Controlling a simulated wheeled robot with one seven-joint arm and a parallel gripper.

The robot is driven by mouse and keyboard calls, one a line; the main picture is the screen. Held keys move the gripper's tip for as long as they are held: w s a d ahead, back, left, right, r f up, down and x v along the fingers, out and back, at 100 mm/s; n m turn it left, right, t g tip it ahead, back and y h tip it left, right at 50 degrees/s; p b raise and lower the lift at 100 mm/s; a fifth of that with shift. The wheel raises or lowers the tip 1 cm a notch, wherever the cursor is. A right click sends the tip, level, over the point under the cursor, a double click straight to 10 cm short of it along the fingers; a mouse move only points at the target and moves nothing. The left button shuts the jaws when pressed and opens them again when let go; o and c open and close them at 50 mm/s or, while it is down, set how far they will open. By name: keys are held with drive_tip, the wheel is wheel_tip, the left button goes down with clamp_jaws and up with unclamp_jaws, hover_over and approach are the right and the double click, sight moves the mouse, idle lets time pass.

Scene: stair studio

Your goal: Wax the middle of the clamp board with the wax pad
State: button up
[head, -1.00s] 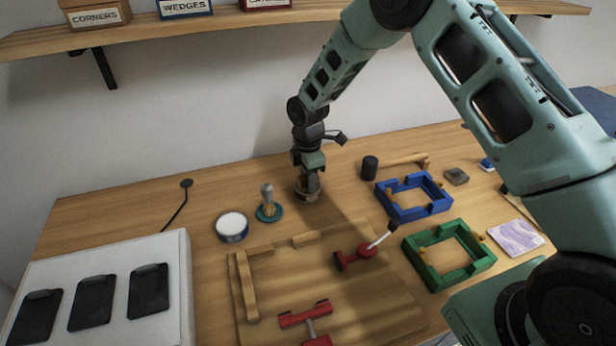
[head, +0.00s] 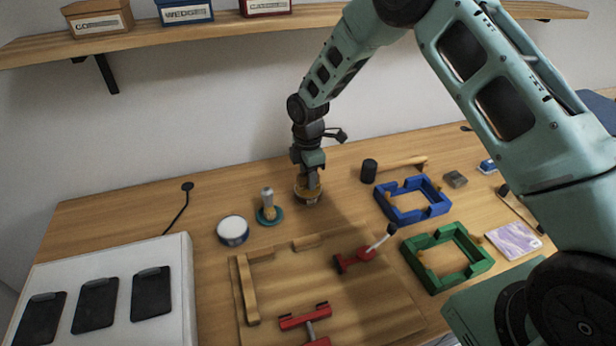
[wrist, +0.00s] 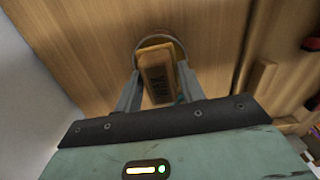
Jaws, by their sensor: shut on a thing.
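In the head view my gripper (head: 309,182) points down over this dish at the back of the bench, with the pad partly hidden by the fingers. The clamp board (head: 365,310) is the wooden board at the front, with wood strips on its left and back edges and red clamps on it. Its middle is bare.
A white round tin (head: 232,231) and a knobbed teal stamp (head: 268,211) stand left of my gripper. A black cylinder (head: 368,171), a blue frame (head: 412,199) and a green frame (head: 446,256) lie to the right. A white panel (head: 175,290) stands front left.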

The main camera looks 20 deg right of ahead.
drive_tip(key=shift+r+p, duration=1.45)
drive_tip(key=shift+r, duration=1.15)
drive_tip(key=shift+f, duration=0.1)
drive_tip(key=shift+s+d+f, duration=0.1)
drive_tip(key=shift+d, duration=0.05)
drive_tip(key=s+d+f+m+b, duration=0.1)
drive_tip(key=s+d+m, duration=0.2)
drive_tip(key=m, duration=0.3)
drive_tip(key=s+d+f+m+b, duration=0.1)
drive_tip(key=s+d+m+b, duration=0.1)
drive_tip(key=s+d+m, duration=0.2)
drive_tip(key=s+d+f+m+b, duration=0.2)
drive_tip(key=s+d+m, duration=0.2)
drive_tip(key=m, duration=0.4)
drive_tip(key=shift+d+m, duration=0.35)
drive_tip(key=shift+m, duration=0.05)
drive_tip(key=shift+s+r, duration=0.1)
